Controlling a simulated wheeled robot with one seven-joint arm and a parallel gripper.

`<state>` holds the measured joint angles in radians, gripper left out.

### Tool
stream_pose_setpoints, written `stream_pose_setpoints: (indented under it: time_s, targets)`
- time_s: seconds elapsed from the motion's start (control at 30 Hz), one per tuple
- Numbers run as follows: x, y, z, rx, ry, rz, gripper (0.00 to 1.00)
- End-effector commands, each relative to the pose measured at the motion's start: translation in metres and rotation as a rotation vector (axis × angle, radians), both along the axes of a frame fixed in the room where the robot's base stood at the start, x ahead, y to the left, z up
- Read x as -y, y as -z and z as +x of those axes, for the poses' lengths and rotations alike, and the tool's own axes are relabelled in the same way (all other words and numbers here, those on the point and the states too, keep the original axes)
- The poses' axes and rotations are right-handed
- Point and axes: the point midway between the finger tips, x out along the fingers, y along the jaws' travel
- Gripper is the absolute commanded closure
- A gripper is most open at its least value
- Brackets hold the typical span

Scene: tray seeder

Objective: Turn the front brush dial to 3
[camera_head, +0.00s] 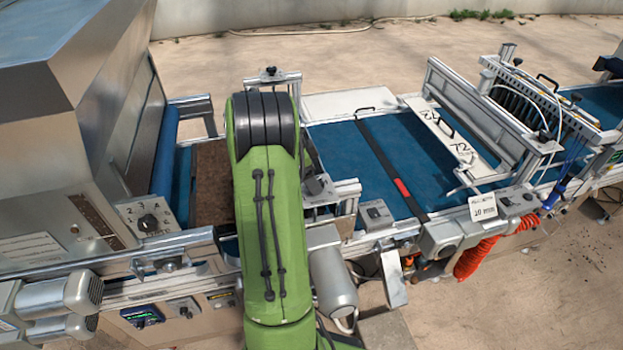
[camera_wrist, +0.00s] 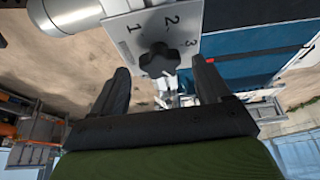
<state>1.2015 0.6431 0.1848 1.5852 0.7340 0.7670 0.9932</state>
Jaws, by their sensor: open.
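A black lobed knob (camera_wrist: 159,60) sits on a pale dial plate (camera_wrist: 135,28) in the wrist view. I cannot tell which figure the knob points at. My gripper (camera_wrist: 160,68) is open, with one dark finger on each side of the knob and nothing held. I cannot tell whether the fingers touch it. In the head view my green arm hides the gripper and this dial.
Another numbered plate with a black knob (camera_head: 148,222) is on the machine at left in the head view. A steel hopper (camera_head: 60,130) stands beside it. The blue conveyor belt (camera_head: 345,150) runs to the right, with a metal frame (camera_head: 470,110) over it. An orange coiled hose (camera_head: 475,258) hangs in front.

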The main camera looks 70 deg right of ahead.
Motion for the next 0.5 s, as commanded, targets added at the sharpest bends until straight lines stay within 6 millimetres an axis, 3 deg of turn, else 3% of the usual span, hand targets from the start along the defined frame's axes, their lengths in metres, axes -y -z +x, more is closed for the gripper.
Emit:
stream_pose_setpoints:
  time_s: [0.1,0.37,0.5]
  targets:
    - [0.0019,0.0103,-0.0036,0.001,-0.001,0.002,0.23]
    - [0.0027,0.0123,-0.0041,0.001,-0.001,0.0,0.23]
    - [0.0027,0.0121,-0.0041,0.001,-0.001,0.0,0.43]
